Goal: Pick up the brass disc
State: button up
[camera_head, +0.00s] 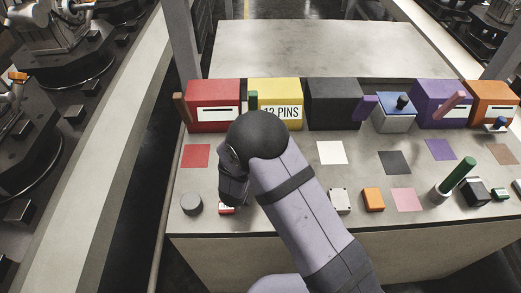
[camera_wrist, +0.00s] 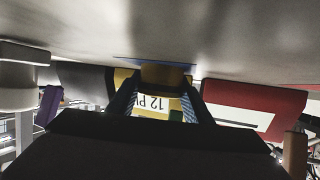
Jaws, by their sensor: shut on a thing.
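The brass disc (camera_wrist: 165,76) shows in the wrist view as a dark yellow-brown piece between my two fingertips. My gripper (camera_wrist: 163,88) is shut on it, with one finger on each side. The pale table surface lies close above it in this upside-down view, and I cannot tell whether the disc touches it. In the head view my gripper (camera_head: 233,193) points down over the front left part of the table. The disc is hidden there behind my wrist and fingers.
A red and white piece (camera_head: 226,209) lies just below my gripper, and a grey round piece (camera_head: 192,203) lies to its left. A red box (camera_head: 213,98), yellow box (camera_head: 275,88) and black box (camera_head: 333,100) stand behind. A green rod (camera_head: 458,175) rises at the right.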

jog(key=shift+r, duration=0.2)
jog(key=shift+s+r+b, duration=0.15)
jog(key=shift+b, duration=0.2)
notch_tip(320, 180, up, 11)
jog(key=s+b, duration=1)
jog(key=s, duration=0.9)
jog(key=shift+s, duration=0.3)
dwell(0.4)
